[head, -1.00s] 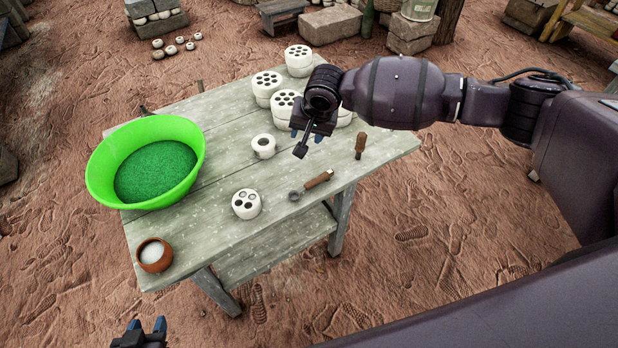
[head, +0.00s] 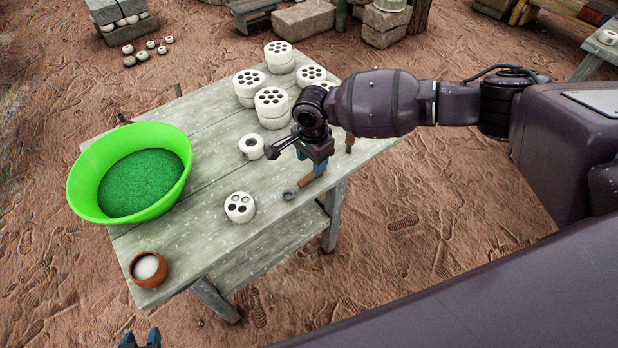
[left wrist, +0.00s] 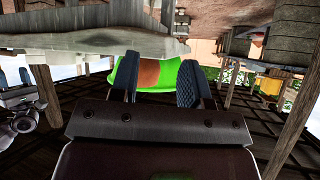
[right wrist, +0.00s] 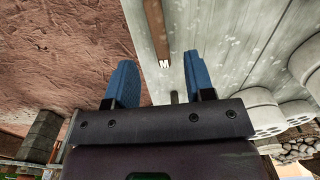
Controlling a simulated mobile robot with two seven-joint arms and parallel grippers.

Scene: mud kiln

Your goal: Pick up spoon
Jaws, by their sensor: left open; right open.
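The spoon (head: 289,195), with a round metal head and a brown wooden handle, lies near the front edge of the grey wooden table (head: 210,262). My right gripper (head: 318,169) is open, pointing down over the handle end and partly hiding it. In the right wrist view, a wooden handle with a white mark (right wrist: 155,28), seemingly the spoon's, shows beyond and between the open fingers (right wrist: 159,62); nothing is held. My left gripper (head: 140,339) is open and empty at the bottom edge, off the table; its fingers show in the left wrist view (left wrist: 160,75).
A green basin (head: 82,185) stands at the table's left, a small brown pot with white contents (head: 149,269) at the front left corner. White holed blocks (head: 240,208) and a white cup (head: 251,147) stand near the spoon.

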